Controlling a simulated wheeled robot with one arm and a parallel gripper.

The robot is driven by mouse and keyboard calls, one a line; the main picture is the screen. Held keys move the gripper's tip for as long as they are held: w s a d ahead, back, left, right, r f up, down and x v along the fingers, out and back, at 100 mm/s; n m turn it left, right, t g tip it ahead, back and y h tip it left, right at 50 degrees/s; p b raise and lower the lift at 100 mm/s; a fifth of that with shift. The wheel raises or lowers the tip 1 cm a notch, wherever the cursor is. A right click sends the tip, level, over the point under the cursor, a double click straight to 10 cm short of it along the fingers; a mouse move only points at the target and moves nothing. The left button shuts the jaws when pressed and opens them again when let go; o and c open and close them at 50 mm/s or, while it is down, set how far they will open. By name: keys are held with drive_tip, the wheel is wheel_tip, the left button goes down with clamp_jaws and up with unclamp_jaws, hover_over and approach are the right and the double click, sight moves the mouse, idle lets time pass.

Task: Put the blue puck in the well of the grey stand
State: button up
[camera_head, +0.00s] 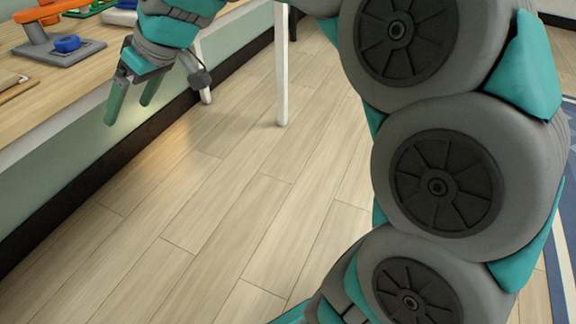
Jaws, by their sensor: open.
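A small blue puck (67,43) shows at the upper left, on or over a flat grey base (85,51) on the table. The grey base may be the grey stand; I cannot make out a well, nor tell whether the puck sits in one. My gripper (127,113) is open and empty, with its two teal fingers apart and pointing down. In the picture it is to the right of and below the puck, by the table's edge, and apart from the puck.
The wooden table (50,90) fills the left side, with a pale green front panel (60,165). A flat brown item (14,88) lies at its left. Green and grey objects stand farther back. The wooden floor (200,230) is clear; a white leg (282,80) stands behind.

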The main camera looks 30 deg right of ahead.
drive_tip(key=s+d+f+m+g+h, duration=0.2)
drive_tip(key=s+d+f, duration=0.2)
drive_tip(key=s, duration=0.6)
drive_tip(key=s+d+f+m+g+h, duration=0.2)
drive_tip(key=s+d+f, duration=0.3)
drive_tip(key=s+f, duration=0.4)
drive_tip(key=s+d+f+m+g+h, duration=0.2)
drive_tip(key=s+f, duration=0.4)
drive_tip(key=s, duration=0.5)
drive_tip(key=shift+s+d+f+m, duration=0.3)
drive_tip(key=shift+d+m, duration=0.2)
drive_tip(key=shift+d, duration=0.7)
